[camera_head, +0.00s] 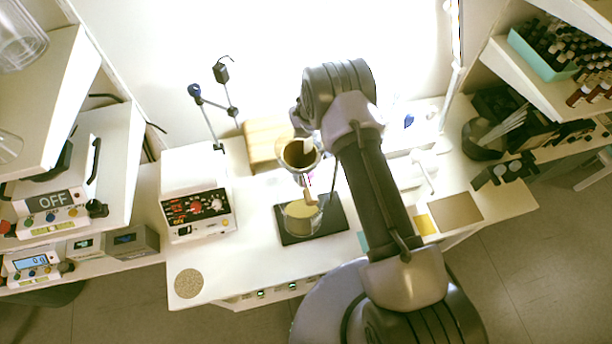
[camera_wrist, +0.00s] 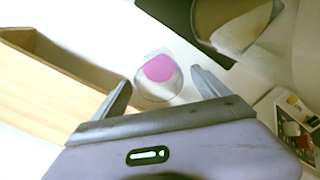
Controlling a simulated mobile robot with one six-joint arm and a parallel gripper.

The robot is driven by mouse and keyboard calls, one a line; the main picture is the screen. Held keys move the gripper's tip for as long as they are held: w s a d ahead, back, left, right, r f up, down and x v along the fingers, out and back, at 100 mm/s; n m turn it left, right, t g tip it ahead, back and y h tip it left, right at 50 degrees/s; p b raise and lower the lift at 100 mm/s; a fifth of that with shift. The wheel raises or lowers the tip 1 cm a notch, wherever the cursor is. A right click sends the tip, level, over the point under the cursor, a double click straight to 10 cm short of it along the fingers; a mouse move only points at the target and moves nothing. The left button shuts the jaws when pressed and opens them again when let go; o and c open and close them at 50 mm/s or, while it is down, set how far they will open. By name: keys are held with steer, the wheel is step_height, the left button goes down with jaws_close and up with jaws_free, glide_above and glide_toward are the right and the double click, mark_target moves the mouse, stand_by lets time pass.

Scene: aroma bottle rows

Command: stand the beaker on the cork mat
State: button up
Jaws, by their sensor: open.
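A clear round beaker (camera_wrist: 144,92) with a pink disc of contents shows in the wrist view. It lies between the two fingertips of my gripper (camera_wrist: 161,79), which is open with space on both sides. The round speckled cork mat (camera_head: 188,283) lies bare at the bench's front left corner, well away from my gripper. I cannot tell whether the fingers touch the beaker.
A wooden box (camera_head: 262,148) is behind. A white instrument with red displays (camera_head: 196,206) stands left.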

step_height(320, 180, down, 3)
steer(key=shift+d+r, duration=0.1)
steer(key=shift+r, duration=0.15)
steer(key=c, duration=1.8)
